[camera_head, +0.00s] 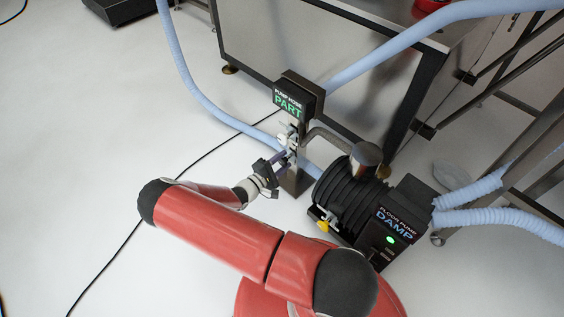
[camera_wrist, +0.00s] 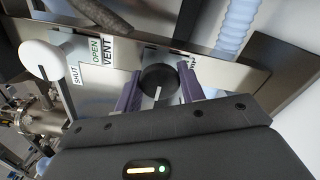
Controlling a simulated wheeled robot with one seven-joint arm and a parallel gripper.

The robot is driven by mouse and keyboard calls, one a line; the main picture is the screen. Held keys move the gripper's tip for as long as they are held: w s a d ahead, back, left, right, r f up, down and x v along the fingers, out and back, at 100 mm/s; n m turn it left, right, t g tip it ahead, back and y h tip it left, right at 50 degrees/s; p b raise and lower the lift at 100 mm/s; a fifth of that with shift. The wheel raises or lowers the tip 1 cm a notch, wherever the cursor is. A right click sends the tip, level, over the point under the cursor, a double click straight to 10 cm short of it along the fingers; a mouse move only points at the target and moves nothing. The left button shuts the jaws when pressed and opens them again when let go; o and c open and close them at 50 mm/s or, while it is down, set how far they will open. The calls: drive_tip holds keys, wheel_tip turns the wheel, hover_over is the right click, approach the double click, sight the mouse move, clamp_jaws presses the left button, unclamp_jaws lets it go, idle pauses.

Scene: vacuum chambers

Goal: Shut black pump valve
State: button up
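The black round valve knob (camera_wrist: 158,80) sits on a metal panel in the middle of the wrist view. A white line on its face runs downward in that picture. My gripper (camera_wrist: 159,71) has its two purple fingers one on each side of the knob. They stand about a knob's width apart, and I cannot tell whether they press on it. In the head view my gripper (camera_head: 280,160) is at the metal post under the box marked "PUMP HOSE PART" (camera_head: 298,98); the black knob cannot be made out there.
A white knob (camera_wrist: 42,60) is left of the black one, by labels SHUT, OPEN and VENT. The black floor pump (camera_head: 352,196) with a green light stands right of the post. A blue hose (camera_head: 184,70) and a steel cabinet (camera_head: 290,50) are behind.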

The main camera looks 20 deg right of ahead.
drive_tip(key=o, duration=0.5)
drive_tip(key=shift+c, duration=0.2)
drive_tip(key=v, duration=0.8)
